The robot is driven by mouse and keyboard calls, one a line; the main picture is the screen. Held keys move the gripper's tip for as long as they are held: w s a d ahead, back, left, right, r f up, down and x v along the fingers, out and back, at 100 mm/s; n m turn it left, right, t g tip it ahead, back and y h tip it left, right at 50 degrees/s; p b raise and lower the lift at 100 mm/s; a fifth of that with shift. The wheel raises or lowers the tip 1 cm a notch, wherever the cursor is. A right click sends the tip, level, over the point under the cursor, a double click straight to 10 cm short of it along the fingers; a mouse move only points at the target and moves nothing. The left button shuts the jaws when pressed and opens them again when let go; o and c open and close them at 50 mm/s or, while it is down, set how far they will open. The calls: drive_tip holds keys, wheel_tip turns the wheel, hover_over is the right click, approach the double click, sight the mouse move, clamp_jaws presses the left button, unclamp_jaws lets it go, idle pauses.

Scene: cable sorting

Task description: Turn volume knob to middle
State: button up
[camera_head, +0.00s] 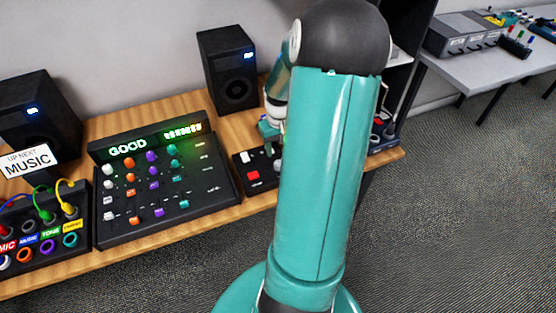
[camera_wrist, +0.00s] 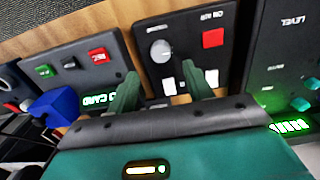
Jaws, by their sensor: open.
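A small black control box (camera_wrist: 184,62) sits on the wooden desk. It has a round grey knob (camera_wrist: 160,50), a red square button (camera_wrist: 213,38) and white switches along its near edge. The knob's label is too small to read. In the head view the box (camera_head: 239,164) is partly hidden by my arm. My gripper (camera_wrist: 172,82) is open and empty, with its two green fingers spread over the near part of the box. The knob lies just beyond the fingertips, roughly between them. Whether the fingers touch the box cannot be told.
A mixer panel (camera_head: 190,208) with coloured knobs and a lit "GOOD" display stands left of the box. A speaker (camera_head: 228,70) stands behind. Another black panel (camera_wrist: 85,62) with green and red buttons and a blue object (camera_wrist: 58,106) are at the wrist view's left.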

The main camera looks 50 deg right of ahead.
sight(279, 163)
wheel_tip(279, 163, down, 7)
drive_tip(key=shift+r, duration=0.1)
drive_tip(key=shift+c, duration=0.4)
drive_tip(key=c, duration=0.9)
